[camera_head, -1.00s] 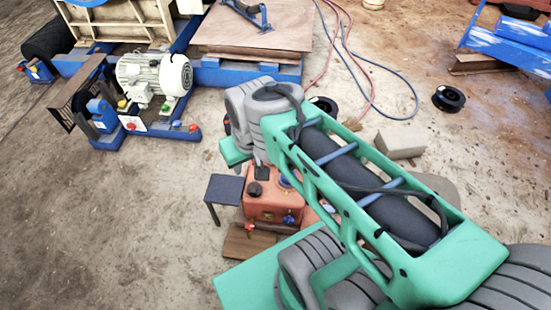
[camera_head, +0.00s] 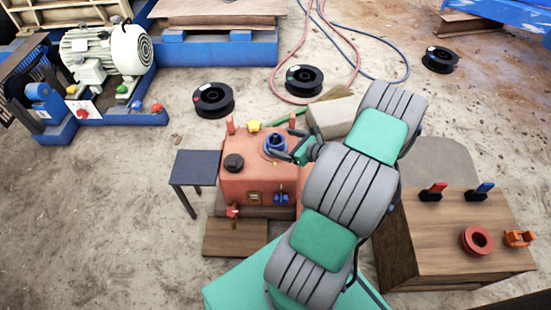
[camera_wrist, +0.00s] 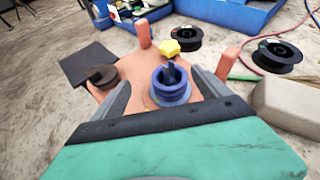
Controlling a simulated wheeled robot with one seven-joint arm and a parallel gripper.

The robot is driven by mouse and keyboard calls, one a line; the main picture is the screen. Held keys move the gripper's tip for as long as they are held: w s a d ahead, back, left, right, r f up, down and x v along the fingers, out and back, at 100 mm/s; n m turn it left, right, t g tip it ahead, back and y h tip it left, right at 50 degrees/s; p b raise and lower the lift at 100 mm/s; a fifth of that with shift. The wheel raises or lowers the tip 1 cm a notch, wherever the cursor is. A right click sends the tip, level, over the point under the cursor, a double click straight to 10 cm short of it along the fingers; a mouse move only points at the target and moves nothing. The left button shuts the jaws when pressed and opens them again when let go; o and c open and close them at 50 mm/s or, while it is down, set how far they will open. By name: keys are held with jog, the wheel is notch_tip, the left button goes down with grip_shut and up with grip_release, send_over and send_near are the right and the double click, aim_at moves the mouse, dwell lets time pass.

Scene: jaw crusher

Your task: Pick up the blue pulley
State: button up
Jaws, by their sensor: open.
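The blue pulley (camera_head: 276,146) is a small grooved round piece on top of the orange machine (camera_head: 247,174) in the head view. In the wrist view the blue pulley (camera_wrist: 171,88) is near the middle, with a dark blue piece rising from its top. My gripper (camera_head: 291,148) is just right of the pulley in the head view, its tips near it. In the wrist view the fingers of my gripper (camera_wrist: 162,84) are spread, one on each side of the pulley and apart from it. Whether either finger touches it cannot be told.
A dark knob (camera_wrist: 103,76), a yellow knob (camera_wrist: 170,48) and orange posts stand on the machine around the pulley. A grey block (camera_head: 334,116) lies behind my arm. A wooden box (camera_head: 455,245) with a red ring (camera_head: 476,240) stands right. Bare ground lies left.

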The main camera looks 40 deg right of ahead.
aim_at(277, 141)
jog(key=shift+s+d+f+m+h, duration=0.25)
jog(key=shift+d+f+m, duration=0.1)
jog(key=shift+f+m, duration=0.15)
jog(key=shift+s+d+f+m+h, duration=0.1)
jog(key=shift+d+f+m+h, duration=0.15)
jog(key=shift+d+f+m, duration=0.25)
jog(key=shift+w+f+t+b, duration=0.2)
jog(key=shift+w+t+b, duration=0.05)
jog(key=shift+t+b, duration=0.05)
jog(key=b+x, duration=0.1)
jog(key=x, duration=0.2)
jog(key=b+x, duration=0.2)
jog(key=x, duration=0.1)
jog(key=shift+w+a+f, duration=0.1)
jog(key=shift+w+a, duration=0.15)
jog(key=shift+a, duration=0.05)
jog(key=shift+w, duration=0.25)
grip_shut()
